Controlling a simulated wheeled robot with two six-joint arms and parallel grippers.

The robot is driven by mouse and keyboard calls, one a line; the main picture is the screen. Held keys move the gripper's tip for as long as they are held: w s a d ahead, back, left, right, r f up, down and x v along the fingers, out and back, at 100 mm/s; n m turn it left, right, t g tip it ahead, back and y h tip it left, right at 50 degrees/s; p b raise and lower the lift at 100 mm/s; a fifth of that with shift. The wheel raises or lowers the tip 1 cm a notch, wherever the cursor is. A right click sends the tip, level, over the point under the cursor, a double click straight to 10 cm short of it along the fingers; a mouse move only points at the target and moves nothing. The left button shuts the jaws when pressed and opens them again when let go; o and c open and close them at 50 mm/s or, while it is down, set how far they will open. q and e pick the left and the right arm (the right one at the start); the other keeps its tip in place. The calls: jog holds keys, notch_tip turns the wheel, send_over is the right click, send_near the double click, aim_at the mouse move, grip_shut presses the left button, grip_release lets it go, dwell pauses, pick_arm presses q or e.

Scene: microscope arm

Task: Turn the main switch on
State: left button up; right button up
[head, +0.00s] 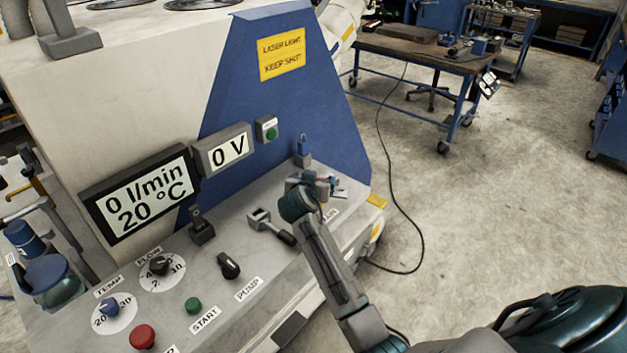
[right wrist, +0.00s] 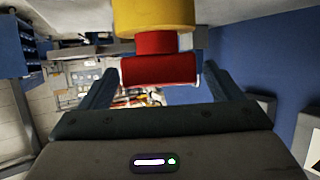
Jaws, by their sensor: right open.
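A red knob on a yellow round base (right wrist: 153,15) fills the top middle of the right wrist view. I take this red knob (right wrist: 158,68) to be the main switch. My right gripper (right wrist: 160,72) is open, with one finger on each side of the knob; contact cannot be told. In the head view my right gripper (head: 318,184) is low over the right end of the sloping control panel (head: 220,285). My arm and gripper hide most of the switch there. My left gripper is not in view.
The panel also carries a red button (head: 142,336), a green start button (head: 193,305), a black pump knob (head: 229,266) and a lever (head: 272,226). A small blue-topped part (head: 302,150) stands just behind my gripper.

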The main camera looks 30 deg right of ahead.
jog(key=b+v, duration=0.2)
jog(key=v, duration=0.8)
jog(key=shift+s+b, duration=0.15)
jog(key=shift+b, duration=0.2)
jog(key=shift+a, duration=0.15)
